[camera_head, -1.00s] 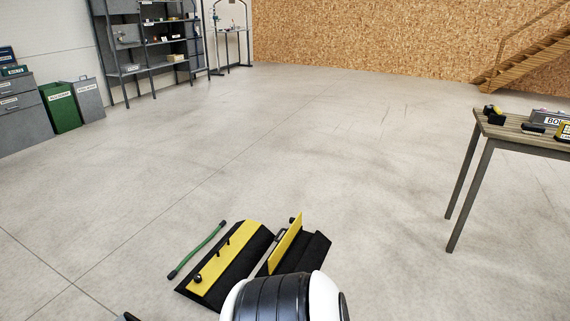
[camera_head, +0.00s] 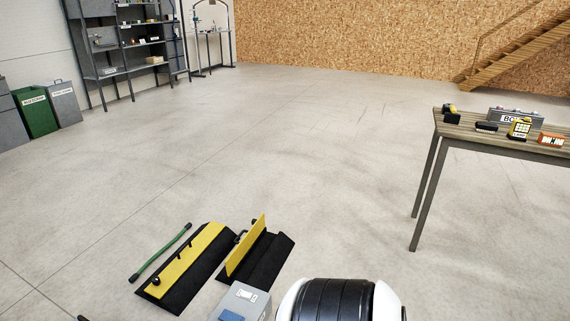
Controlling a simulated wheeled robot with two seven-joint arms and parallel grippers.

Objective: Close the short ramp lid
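The short ramp (camera_head: 271,258) is a black wedge on the floor at lower centre. Its yellow lid (camera_head: 245,248) stands up, tilted open along the ramp's left part. Beside it on the left lies a longer black ramp (camera_head: 190,285) with a yellow lid (camera_head: 188,258) that looks flat, with small black parts on it. A green cable or hose (camera_head: 162,252) with dark ends lies left of the long ramp. Neither of my grippers shows. A white and black part of my own body covers the floor at bottom centre right.
A grey box (camera_head: 247,301) with something blue by it is cut off at the bottom edge. A table (camera_head: 470,130) with boxes and tools stands at right. Green (camera_head: 36,113) and grey (camera_head: 64,104) bins and shelves (camera_head: 130,78) line the left back. The floor between is clear.

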